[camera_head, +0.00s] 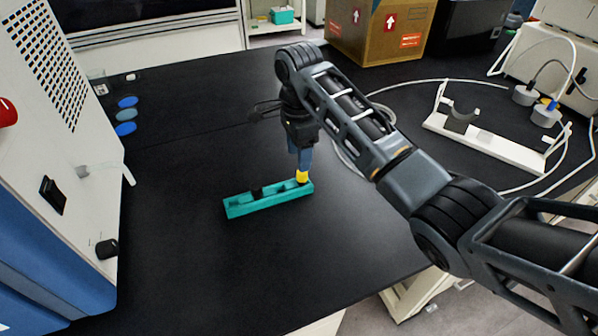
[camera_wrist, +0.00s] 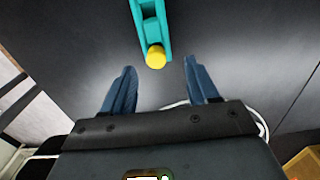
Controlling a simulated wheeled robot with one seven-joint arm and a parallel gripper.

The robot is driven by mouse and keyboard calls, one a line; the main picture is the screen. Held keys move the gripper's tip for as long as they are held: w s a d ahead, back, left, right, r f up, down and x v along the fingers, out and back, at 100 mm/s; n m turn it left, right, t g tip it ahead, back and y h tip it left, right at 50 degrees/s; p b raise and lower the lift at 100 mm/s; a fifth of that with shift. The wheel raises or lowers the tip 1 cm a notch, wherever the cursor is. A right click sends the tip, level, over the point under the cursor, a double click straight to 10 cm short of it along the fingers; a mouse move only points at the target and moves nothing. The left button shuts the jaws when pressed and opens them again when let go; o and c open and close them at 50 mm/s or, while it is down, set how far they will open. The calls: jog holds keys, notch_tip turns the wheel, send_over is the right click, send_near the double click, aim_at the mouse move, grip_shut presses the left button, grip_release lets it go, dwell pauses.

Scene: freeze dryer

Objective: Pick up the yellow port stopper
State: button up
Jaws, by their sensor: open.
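The yellow port stopper (camera_head: 302,176) sits at the right end of a teal holder (camera_head: 238,207) on the black bench. In the wrist view, the stopper (camera_wrist: 156,57) shows as a round yellow top at the near end of the teal holder (camera_wrist: 149,12). My gripper (camera_head: 303,163) points down over the stopper's end of the holder. In the wrist view my gripper (camera_wrist: 160,75) is open, its two blue fingers apart and empty. The stopper lies between the fingers' lines, slightly beyond their tips. In the head view the fingers partly overlap the stopper.
The white and blue machine (camera_head: 60,110) stands at the left, with several blue discs (camera_head: 126,115) near it. A cardboard box (camera_head: 380,30) stands at the back. A white stand (camera_head: 485,143) and a looped white tube lie at the right. The bench in front of the holder is clear.

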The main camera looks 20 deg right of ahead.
aim_at(302, 180)
jog(key=shift+s+d+f+p, duration=0.15)
jog(key=shift+f+p, duration=0.1)
jog(key=shift+f, duration=1.3)
jog(key=shift+s+d+f+p, duration=0.1)
jog(key=shift+s+f+p, duration=0.1)
jog(key=shift+f, duration=1.35)
jog(key=shift+c, duration=0.4)
grip_shut()
